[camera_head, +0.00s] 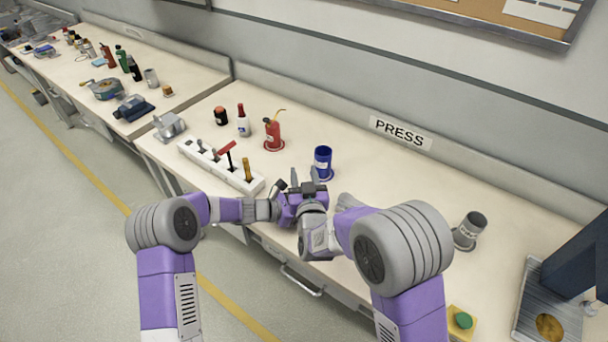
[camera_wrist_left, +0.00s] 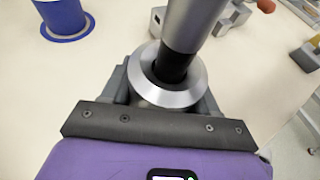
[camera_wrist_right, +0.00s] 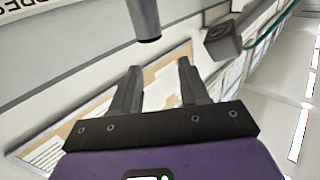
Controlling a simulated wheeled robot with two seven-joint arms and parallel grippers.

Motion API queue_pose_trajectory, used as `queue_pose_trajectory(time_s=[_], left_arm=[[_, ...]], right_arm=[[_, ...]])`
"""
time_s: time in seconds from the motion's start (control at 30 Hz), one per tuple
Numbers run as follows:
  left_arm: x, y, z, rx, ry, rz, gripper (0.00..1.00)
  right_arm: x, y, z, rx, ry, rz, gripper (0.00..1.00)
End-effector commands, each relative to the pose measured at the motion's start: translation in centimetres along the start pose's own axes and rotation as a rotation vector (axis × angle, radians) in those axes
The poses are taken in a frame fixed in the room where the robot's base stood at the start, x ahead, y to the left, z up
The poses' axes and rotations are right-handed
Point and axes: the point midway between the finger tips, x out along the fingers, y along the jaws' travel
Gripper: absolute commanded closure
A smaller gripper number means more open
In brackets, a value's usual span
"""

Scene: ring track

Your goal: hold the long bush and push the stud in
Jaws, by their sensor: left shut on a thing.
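In the left wrist view my left gripper (camera_wrist_left: 160,92) is shut on a silver flanged part, which looks like the long bush (camera_wrist_left: 182,98). A grey rod with a dark lower end (camera_wrist_left: 195,25), perhaps the stud, stands over its bore; the dark end reaches into the ring. I cannot tell how deep it sits. My right gripper (camera_wrist_right: 158,68) is open, with nothing between its fingers. A grey cylinder end (camera_wrist_right: 146,22) shows beyond its fingers. In the head view the right gripper (camera_head: 306,179) is close beside the left one, above the bench. The bush and stud are mostly hidden there.
A blue cup (camera_head: 323,162) stands just behind the grippers. A white tool rack (camera_head: 215,166), red oil can (camera_head: 273,134) and bottles stand to the left. A grey cup (camera_head: 468,230), green button (camera_head: 463,320) and press (camera_head: 580,265) are at the right.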

Motion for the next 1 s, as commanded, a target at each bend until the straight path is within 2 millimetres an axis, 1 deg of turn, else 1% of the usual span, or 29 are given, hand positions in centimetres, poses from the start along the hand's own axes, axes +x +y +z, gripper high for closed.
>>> queue_pose_trajectory(time_s=[0.3,0.37,0.47,0.57,0.8,1.0], left_arm=[[0.0,0.0,0.0,0.0,0.0,0.0,0.78],[0.0,0.0,0.0,0.0,0.0,0.0,0.78],[0.0,0.0,0.0,0.0,0.0,0.0,0.78],[0.0,0.0,0.0,0.0,0.0,0.0,0.78],[0.0,0.0,0.0,0.0,0.0,0.0,0.78],[0.0,0.0,0.0,0.0,0.0,0.0,0.78]], right_arm=[[0.0,0.0,-0.1,0.0,0.001,0.0,0.49],[0.0,0.0,-0.4,0.0,0.003,0.0,0.49],[0.0,0.0,-1.6,0.001,0.005,0.0,0.49],[-1.7,0.0,-1.3,0.001,-0.001,0.0,0.49],[-6.8,0.0,-1.2,0.0,-0.001,-0.001,0.49],[-10.3,0.0,-1.2,-0.001,-0.001,-0.001,0.49]])
